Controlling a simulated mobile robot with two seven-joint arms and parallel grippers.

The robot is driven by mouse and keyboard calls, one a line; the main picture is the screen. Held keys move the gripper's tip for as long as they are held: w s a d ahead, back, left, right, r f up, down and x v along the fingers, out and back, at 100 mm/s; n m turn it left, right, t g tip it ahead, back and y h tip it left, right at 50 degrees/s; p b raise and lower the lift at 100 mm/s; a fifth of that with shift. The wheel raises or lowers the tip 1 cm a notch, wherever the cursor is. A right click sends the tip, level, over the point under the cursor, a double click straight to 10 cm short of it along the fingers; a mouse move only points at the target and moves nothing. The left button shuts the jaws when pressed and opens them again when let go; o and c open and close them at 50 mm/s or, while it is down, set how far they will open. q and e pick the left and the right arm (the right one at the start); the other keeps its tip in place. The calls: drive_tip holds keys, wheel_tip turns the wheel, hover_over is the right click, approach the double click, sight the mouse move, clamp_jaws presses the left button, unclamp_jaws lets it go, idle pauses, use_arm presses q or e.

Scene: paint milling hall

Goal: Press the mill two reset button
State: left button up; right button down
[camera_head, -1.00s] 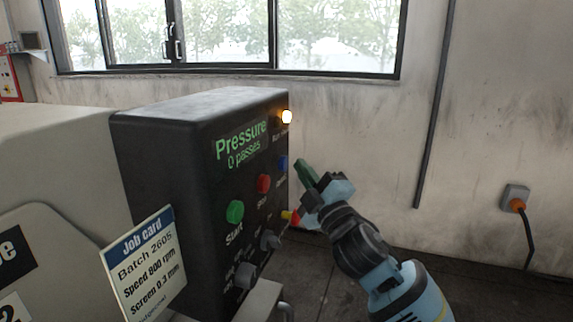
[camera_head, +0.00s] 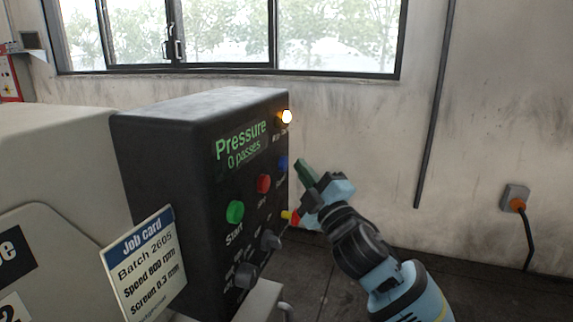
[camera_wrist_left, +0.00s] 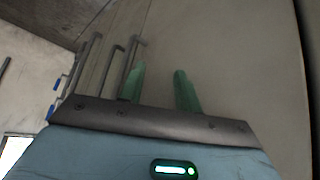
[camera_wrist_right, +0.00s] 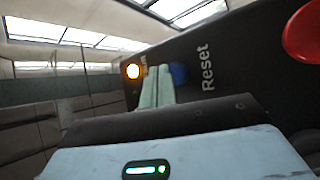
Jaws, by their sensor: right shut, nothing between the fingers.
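The black control box (camera_head: 155,165) has a blue button (camera_head: 283,163) on its right-hand face, above and right of the red one. In the right wrist view the blue button (camera_wrist_right: 179,73) sits beside the word "Reset", partly behind my fingertips. My right gripper (camera_head: 302,167) is shut and empty, its green fingertips just right of the blue button in the head view; I cannot tell if they touch. It fills the lower middle of the right wrist view (camera_wrist_right: 158,80). My left gripper (camera_wrist_left: 158,75) is open and empty, and shows only in its wrist view.
The box also carries a green Start button (camera_head: 235,211), a red button (camera_head: 264,184), a lit amber lamp (camera_head: 286,117), grey knobs (camera_head: 246,276) and a screen reading "Pressure 0 passes". A job card (camera_head: 143,265) stands in front. Grey bent rods (camera_wrist_left: 128,70) are near my left gripper.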

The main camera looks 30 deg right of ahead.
use_arm(q)
drive_tip(key=shift+w+r, duration=0.1)
use_arm(e)
drive_tip(key=shift+w+a, duration=0.3)
drive_tip(key=shift+w, duration=0.05)
use_arm(q)
drive_tip(key=shift+r, duration=0.15)
use_arm(e)
drive_tip(key=shift+w+a, duration=0.3)
drive_tip(key=shift+w, duration=0.05)
idle(0.9)
idle(0.3)
use_arm(q)
drive_tip(key=shift+w+r+p, duration=0.3)
drive_tip(key=shift+p, duration=0.1)
use_arm(e)
drive_tip(key=shift+s+d, duration=0.55)
drive_tip(key=shift+s, duration=0.15)
drive_tip(key=shift+d, duration=0.1)
use_arm(q)
drive_tip(key=shift+w+r+p, duration=0.35)
drive_tip(key=shift+r, duration=0.15)
use_arm(e)
drive_tip(key=s+d, duration=0.1)
drive_tip(key=s, duration=0.1)
drive_tip(key=s+d, duration=0.1)
drive_tip(key=d, duration=0.1)
drive_tip(key=shift+s, duration=0.4)
